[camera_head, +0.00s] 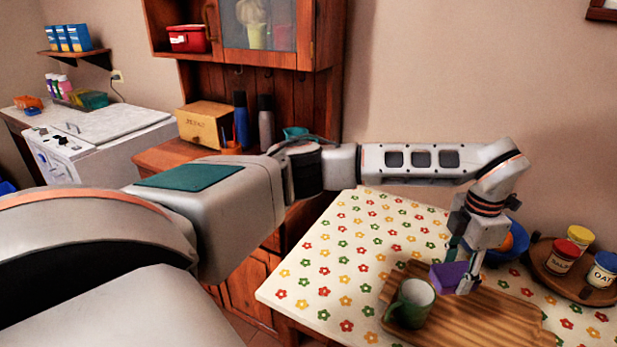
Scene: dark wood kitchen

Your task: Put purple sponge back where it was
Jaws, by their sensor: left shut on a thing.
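The purple sponge (447,275) is over the wooden board on the table, just behind and right of a green mug. My left gripper (460,272) points down with its fingers on either side of the sponge and is shut on it. I cannot tell whether the sponge touches the board or hangs slightly above it. The wooden board (500,322) is ribbed and lies on the flowered tablecloth. My right gripper is not in view.
The green mug (411,303) stands close to the sponge on the board. A blue bowl with an orange (519,238) sits behind the gripper. A round wooden tray (590,294) holds several jars at right. The tablecloth (340,260) is clear at left.

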